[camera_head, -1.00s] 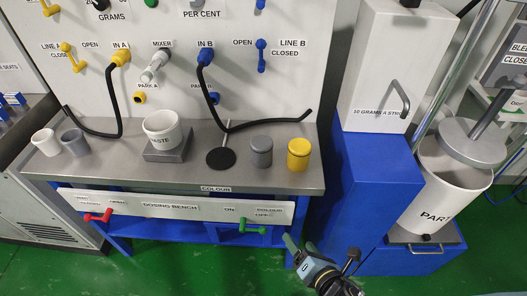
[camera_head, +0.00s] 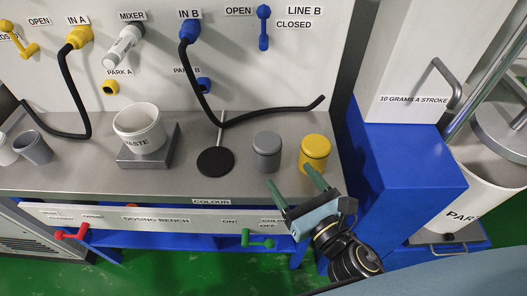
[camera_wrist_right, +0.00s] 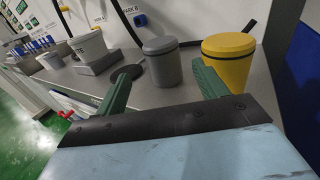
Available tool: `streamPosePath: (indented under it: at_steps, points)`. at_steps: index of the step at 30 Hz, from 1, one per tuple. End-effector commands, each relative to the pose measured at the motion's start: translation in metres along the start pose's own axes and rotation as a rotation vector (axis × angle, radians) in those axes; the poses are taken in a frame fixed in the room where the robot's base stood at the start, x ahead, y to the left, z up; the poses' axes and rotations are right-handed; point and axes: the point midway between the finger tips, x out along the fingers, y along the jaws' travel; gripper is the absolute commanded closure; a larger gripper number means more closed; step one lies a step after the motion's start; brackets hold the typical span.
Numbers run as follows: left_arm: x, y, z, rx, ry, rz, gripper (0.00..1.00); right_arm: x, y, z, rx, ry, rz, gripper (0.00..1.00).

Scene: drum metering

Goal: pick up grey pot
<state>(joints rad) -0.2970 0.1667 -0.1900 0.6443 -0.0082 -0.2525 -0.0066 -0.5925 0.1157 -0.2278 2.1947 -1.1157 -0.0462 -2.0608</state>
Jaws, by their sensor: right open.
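The grey pot (camera_head: 267,152) is a lidded cylinder standing upright on the steel bench top, just left of the yellow pot (camera_head: 315,152). In the right wrist view the grey pot (camera_wrist_right: 161,68) stands beyond and between my fingers, with the yellow pot (camera_wrist_right: 229,62) to its right. My right gripper (camera_head: 291,176) is open and empty, with green fingers pointing towards the bench from its front edge. The fingers look apart from both pots. My left gripper is not in view.
A black disc (camera_head: 215,162) with a thin rod lies left of the grey pot. A white waste cup (camera_head: 139,126) sits on a grey block (camera_head: 150,160). A black hose curves behind the pots. A blue cabinet (camera_head: 400,165) stands right of the bench.

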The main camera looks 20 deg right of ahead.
Motion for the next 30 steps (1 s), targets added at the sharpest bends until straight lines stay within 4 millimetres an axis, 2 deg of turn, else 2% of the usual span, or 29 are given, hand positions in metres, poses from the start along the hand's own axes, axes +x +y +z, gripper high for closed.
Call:
streamPosePath:
  at_steps: [1,5,12,18,25,30]
  points:
    - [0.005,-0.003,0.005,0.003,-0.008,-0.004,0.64,0.001,0.000,-0.005,0.000,0.000,0.000,0.29]
    - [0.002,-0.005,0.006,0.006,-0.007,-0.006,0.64,0.011,0.000,-0.004,0.000,-0.002,0.001,0.29]
    - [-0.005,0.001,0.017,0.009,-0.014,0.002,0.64,0.052,0.000,-0.002,0.000,-0.003,0.001,0.29]
    - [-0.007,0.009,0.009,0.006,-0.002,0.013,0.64,0.076,0.000,-0.004,0.001,-0.001,0.001,0.29]
    - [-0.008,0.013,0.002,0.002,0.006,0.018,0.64,0.091,-0.001,-0.002,0.001,-0.001,0.000,0.29]
    - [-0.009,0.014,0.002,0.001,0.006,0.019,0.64,0.116,-0.001,0.001,0.001,-0.001,0.000,0.29]
